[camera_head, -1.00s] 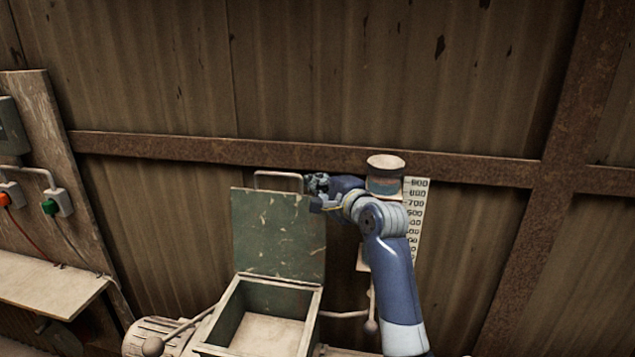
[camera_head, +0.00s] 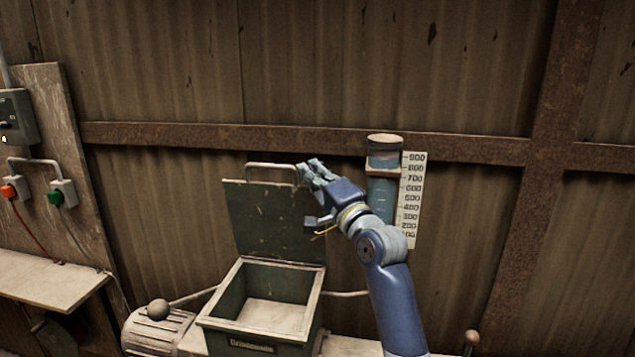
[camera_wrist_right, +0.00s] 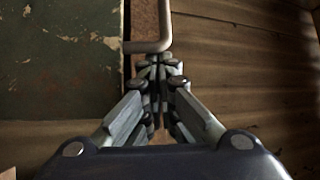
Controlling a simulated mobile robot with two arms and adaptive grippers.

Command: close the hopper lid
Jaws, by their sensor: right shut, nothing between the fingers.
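The hopper lid (camera_head: 262,222) is a worn green plate. It stands raised at the back of the open hopper box (camera_head: 228,300), whose light inside shows. A pale bar handle (camera_head: 270,166) sits on the lid's top edge. My right gripper (camera_head: 305,172) is at the right end of this handle, fingers closed and empty. In the right wrist view the closed fingertips (camera_wrist_right: 160,66) are just below the bent end of the handle (camera_wrist_right: 152,46), very near it; I cannot tell whether they touch. The green lid (camera_wrist_right: 60,60) fills the left there. My left gripper is not in view.
A blue cylinder (camera_head: 383,153) and a number scale (camera_head: 411,200) stand behind my right arm. A ball-ended lever (camera_head: 159,309) is left of the hopper. A shelf (camera_head: 50,284) and switches (camera_head: 62,193) are at the left. A corrugated wall (camera_head: 470,80) closes the back.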

